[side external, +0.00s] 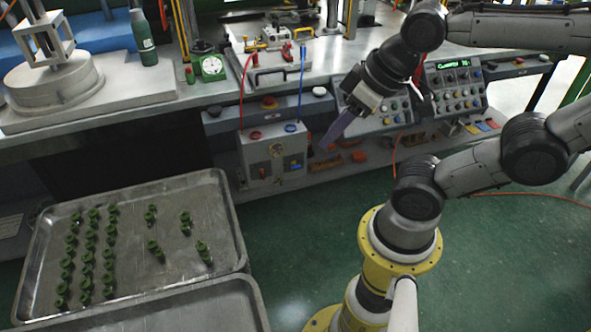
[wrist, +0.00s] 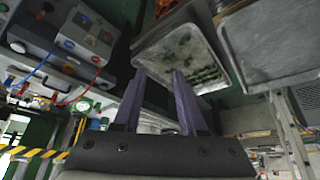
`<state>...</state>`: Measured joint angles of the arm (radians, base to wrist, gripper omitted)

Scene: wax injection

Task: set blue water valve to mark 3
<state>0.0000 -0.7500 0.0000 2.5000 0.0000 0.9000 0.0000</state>
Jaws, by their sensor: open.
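The blue water valve (side external: 290,128) appears as a small blue knob on top of a pale metal box, at the foot of a blue hose. A red knob (side external: 255,135) sits left of it. The box (side external: 273,158) has a round dial and also shows at the upper left in the wrist view (wrist: 92,34). The valve's marks are too small to read. My gripper (side external: 328,142) hangs right of the box, apart from it, with its purple fingers pointing down and left. In the wrist view my gripper (wrist: 160,76) is open, with nothing between the fingers.
A metal tray (side external: 232,222) with several green parts stands at the lower left. A control panel (side external: 455,85) with knobs stands behind my gripper. Small items (side external: 330,160) lie on the low shelf right of the box. Red and blue hoses rise above the box.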

